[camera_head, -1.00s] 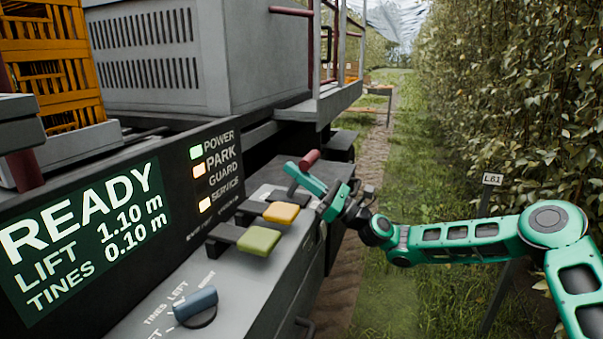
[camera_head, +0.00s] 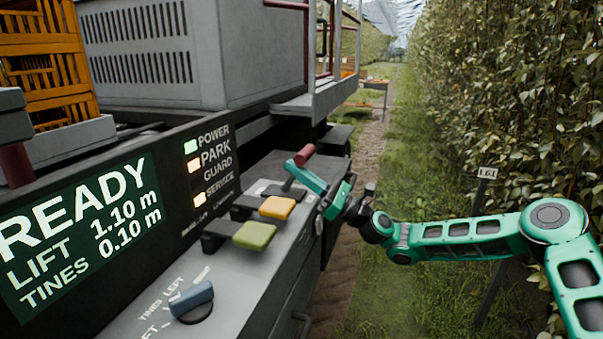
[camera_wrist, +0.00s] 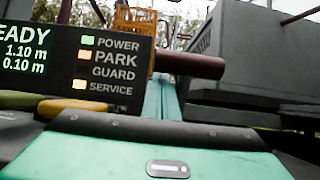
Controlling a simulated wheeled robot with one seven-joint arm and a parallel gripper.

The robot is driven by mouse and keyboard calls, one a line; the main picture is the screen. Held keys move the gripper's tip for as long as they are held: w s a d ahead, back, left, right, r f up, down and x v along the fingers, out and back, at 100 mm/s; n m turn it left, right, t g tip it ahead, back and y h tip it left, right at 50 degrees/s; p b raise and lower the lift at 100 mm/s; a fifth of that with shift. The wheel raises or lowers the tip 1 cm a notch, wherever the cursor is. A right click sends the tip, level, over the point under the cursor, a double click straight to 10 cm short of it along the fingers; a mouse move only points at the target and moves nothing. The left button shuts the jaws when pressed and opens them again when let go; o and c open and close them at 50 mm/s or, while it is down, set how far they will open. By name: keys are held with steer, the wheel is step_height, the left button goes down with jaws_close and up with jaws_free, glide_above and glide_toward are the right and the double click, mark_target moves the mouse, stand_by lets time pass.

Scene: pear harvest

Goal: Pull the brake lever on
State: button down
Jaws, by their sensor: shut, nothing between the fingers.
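The brake lever has a dark red cylindrical handle (camera_head: 304,155) at the far end of the grey console. The handle also shows in the wrist view (camera_wrist: 195,66), lying across the picture just beyond my finger. My gripper (camera_head: 291,166) is shut, with its teal fingers pointing left beside the lever just under the handle. Nothing shows held between the fingers. In the wrist view a teal finger (camera_wrist: 160,97) passes under the handle. I cannot tell whether it touches the lever. The lever's shaft and base are mostly hidden behind my gripper.
Nearer on the console (camera_head: 255,285) are an orange lever (camera_head: 277,207), a green lever (camera_head: 254,235) and a blue knob (camera_head: 191,300). The display (camera_head: 85,225) reads READY; the POWER, PARK and SERVICE lamps are lit. A grass aisle (camera_head: 385,180) and leafy hedge (camera_head: 520,110) are right.

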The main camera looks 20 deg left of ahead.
steer(key=v, duration=1)
steer(key=shift+d+f, duration=0.2)
steer(key=shift+d, duration=0.1)
steer(key=shift+w, duration=0.15)
